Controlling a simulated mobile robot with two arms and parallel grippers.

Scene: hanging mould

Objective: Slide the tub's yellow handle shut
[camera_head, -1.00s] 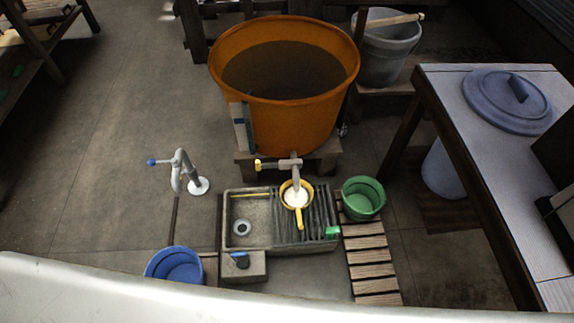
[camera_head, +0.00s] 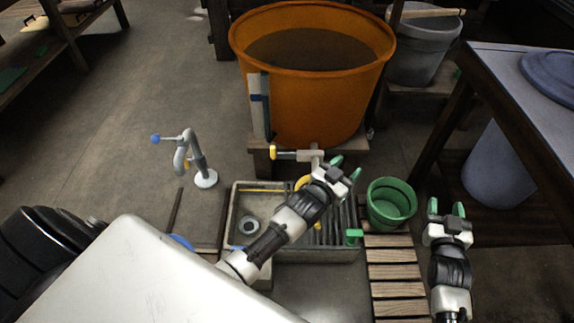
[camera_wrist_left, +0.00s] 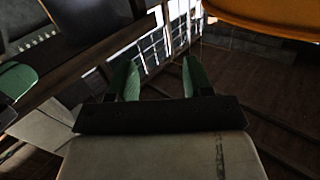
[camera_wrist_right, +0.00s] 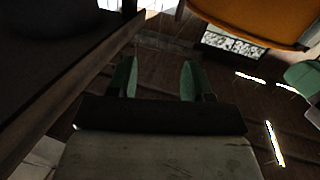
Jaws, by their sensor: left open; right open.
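The tub (camera_head: 315,100) is large, orange and full of dark liquid, standing on a low wooden stand at the back. A grey spout (camera_head: 312,156) comes out of its front. The yellow handle (camera_head: 274,152) is at the spout's left end. My left gripper (camera_head: 346,167) is open and empty, in front of and right of the spout, above the sink. It partly hides a yellow ladle (camera_head: 302,183). My right gripper (camera_head: 446,208) is open and empty, right of the green bucket. In the left wrist view the open fingers (camera_wrist_left: 160,80) have nothing between them.
A stone sink (camera_head: 240,215) with a ribbed drainboard lies below the spout. A green bucket (camera_head: 391,203) stands on wooden slats (camera_head: 395,272). A grey tap (camera_head: 190,160) stands left. A table (camera_head: 520,80) is at right.

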